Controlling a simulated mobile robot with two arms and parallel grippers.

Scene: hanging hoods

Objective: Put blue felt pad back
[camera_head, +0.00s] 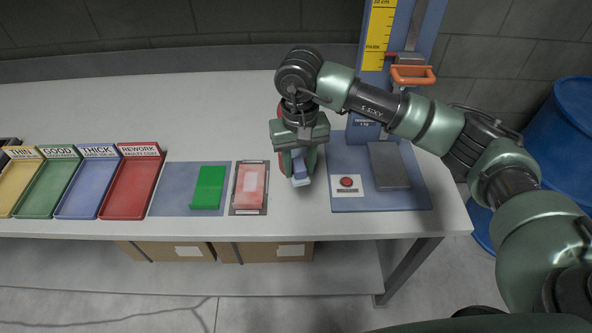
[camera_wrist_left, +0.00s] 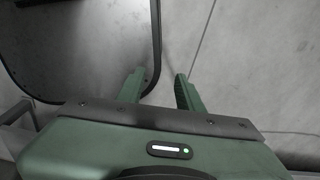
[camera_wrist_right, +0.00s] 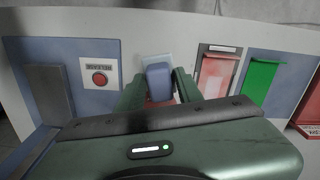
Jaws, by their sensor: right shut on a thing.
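My right gripper (camera_head: 299,165) is over the front middle of the bench, shut on a small blue piece (camera_head: 301,171), which I take for the blue felt pad. In the right wrist view the blue piece (camera_wrist_right: 158,78) sits between the fingers, with a paler blue flat part (camera_wrist_right: 154,58) beyond it. Something red (camera_wrist_right: 160,103) shows under it; the gripper hides most of this. I cannot tell if the blue piece touches the bench. My left gripper (camera_wrist_left: 159,77) is open and empty, with grey floor beyond its fingers.
To the left are a red pad (camera_head: 251,185) on a grey board, a green piece (camera_head: 208,187) on a blue mat (camera_head: 168,190), and labelled trays, including a red one (camera_head: 131,187). To the right, a blue base (camera_head: 380,200) carries a red button (camera_head: 347,183) and a grey plate (camera_head: 388,165).

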